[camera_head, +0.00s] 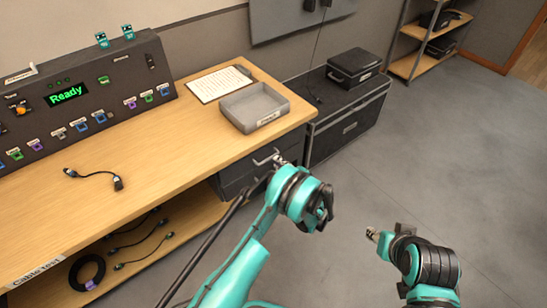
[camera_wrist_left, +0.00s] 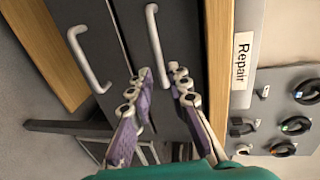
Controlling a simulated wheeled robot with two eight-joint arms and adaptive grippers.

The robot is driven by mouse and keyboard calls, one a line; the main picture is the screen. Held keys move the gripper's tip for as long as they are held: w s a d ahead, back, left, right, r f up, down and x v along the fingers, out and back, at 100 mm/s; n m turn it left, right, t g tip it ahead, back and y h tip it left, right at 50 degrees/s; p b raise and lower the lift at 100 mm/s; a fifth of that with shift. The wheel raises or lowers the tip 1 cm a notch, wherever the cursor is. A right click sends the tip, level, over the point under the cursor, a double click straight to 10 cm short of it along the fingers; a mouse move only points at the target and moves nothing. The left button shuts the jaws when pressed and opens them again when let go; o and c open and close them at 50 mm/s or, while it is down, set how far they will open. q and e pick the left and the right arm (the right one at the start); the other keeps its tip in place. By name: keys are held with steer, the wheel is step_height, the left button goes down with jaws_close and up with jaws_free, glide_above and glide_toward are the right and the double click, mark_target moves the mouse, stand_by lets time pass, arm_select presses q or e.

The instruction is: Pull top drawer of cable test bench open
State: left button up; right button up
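The cable test bench (camera_head: 150,150) has a dark drawer unit (camera_head: 236,180) under its right end, partly hidden by my left arm. In the left wrist view the top drawer's pale bar handle (camera_wrist_left: 155,40) is the one nearer the wooden bench edge; a second handle (camera_wrist_left: 84,60) is on the drawer beside it. Both drawers look closed. My left gripper (camera_head: 266,157) is at the drawer front. In the left wrist view its fingers (camera_wrist_left: 160,80) are apart, with the top handle's end between them; contact cannot be told. My right gripper (camera_head: 372,234) is away over the floor, its opening unclear.
A grey tray (camera_head: 281,108) labelled Repair and a clipboard (camera_head: 220,84) are on the bench top. A console (camera_head: 85,95) reading Ready stands at the back. A dark case (camera_head: 350,125) stands right of the bench. The floor at the right is clear.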

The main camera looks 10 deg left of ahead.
mark_target(272, 157)
arm_select(q)
steer(key=b+x, duration=0.1)
steer(key=x, duration=0.4)
steer(key=shift+w+a+f, duration=0.1)
steer(key=shift+w+a, duration=0.1)
steer(key=shift+a, duration=0.05)
jaws_close()
